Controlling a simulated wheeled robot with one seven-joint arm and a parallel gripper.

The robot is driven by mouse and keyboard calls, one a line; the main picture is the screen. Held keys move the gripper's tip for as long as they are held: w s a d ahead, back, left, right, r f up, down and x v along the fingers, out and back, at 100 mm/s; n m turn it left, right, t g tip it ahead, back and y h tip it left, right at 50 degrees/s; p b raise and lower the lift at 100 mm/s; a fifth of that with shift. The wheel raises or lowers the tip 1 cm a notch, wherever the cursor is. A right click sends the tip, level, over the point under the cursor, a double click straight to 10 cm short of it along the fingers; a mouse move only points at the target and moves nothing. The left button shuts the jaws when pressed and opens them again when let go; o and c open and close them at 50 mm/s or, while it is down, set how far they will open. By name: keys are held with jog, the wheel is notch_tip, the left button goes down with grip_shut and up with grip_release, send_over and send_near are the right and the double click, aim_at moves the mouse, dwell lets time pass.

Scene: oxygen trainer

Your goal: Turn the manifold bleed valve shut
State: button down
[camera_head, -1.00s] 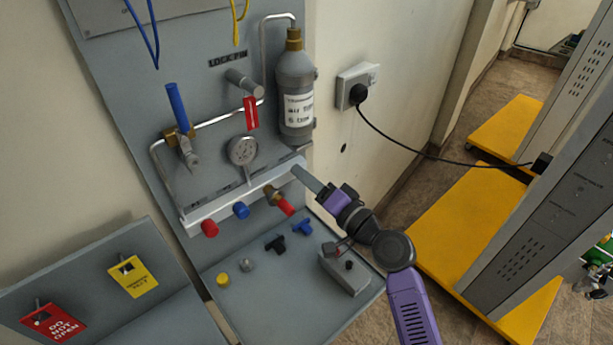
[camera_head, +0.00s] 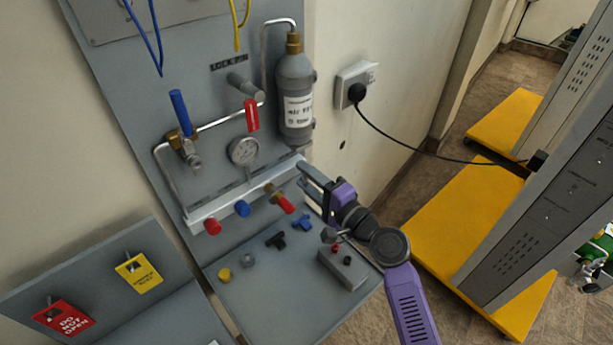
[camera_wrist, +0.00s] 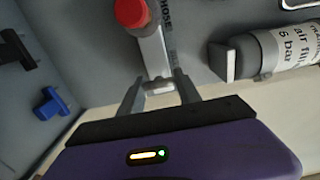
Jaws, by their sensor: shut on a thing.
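The manifold (camera_head: 240,203) is a pale bar low on the grey panel, with red and blue caps and a brass fitting with a red end along it. My gripper (camera_head: 304,177) is at the bar's right end, its two fingers showing one above the other. In the wrist view my gripper (camera_wrist: 160,92) has a finger on each side of a small pale metal piece at the bar's end, the manifold bleed valve (camera_wrist: 158,87), and is shut on it. The fingers and bar end hide most of the valve in the head view.
A grey bottle (camera_head: 295,100) stands above the bar end, close to my gripper. A gauge (camera_head: 243,151) and a blue-handled valve (camera_head: 180,115) are further left. A shelf (camera_head: 262,305) below holds small caps, tee-shaped pieces and a grey block (camera_head: 343,268).

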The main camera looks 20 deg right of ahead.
jog(key=shift+f, duration=0.1)
jog(key=c, duration=0.8)
grip_release()
jog(key=shift+c, duration=0.2)
jog(key=b+v, duration=0.1)
jog(key=v, duration=0.7)
